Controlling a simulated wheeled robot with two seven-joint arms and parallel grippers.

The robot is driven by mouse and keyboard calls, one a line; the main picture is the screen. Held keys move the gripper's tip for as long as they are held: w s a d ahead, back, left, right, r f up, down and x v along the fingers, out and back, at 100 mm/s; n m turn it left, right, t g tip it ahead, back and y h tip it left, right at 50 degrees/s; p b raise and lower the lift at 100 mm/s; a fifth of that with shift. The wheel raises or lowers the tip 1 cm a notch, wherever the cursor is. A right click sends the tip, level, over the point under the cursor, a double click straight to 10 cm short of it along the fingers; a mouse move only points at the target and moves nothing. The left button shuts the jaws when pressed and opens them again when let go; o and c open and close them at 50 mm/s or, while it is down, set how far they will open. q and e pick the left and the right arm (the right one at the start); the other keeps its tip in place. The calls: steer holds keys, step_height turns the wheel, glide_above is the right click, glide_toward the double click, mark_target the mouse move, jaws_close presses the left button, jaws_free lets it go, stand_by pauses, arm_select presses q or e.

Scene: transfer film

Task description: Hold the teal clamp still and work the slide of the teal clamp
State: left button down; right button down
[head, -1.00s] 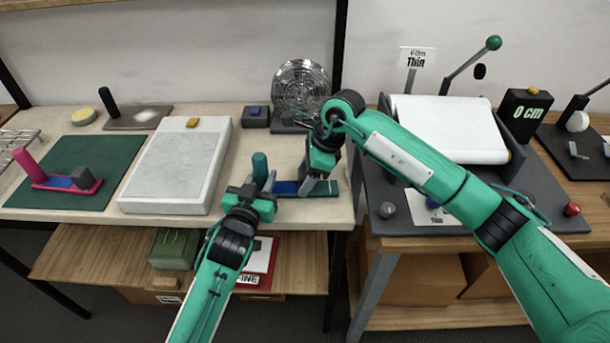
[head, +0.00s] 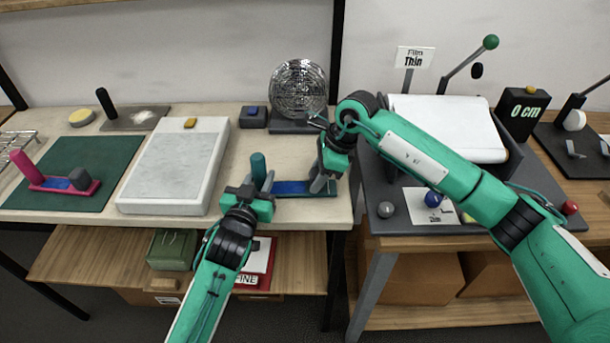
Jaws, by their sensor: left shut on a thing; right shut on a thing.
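The teal clamp (head: 329,192) lies near the front edge of the left bench, with an upright teal post (head: 259,166) at its left end and a blue strip (head: 292,187) along its base. My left gripper (head: 251,194) is shut at the foot of the post and partly hides it. The grey slide (head: 319,184) is near the right end of the base. My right gripper (head: 327,172) is shut on the slide from above and hides much of it.
A white slab (head: 180,165) lies left of the clamp. A pink clamp (head: 62,185) rests on a green mat (head: 117,158). A round metal fan-like device (head: 299,92) stands behind. On the right bench is a white roll machine (head: 448,130) with a lever.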

steer(key=shift+d, duration=1.1)
steer(key=c, duration=0.9)
jaws_free()
steer(key=shift+r, duration=0.1)
steer(key=v, duration=1.2)
steer(key=shift+a, duration=0.1)
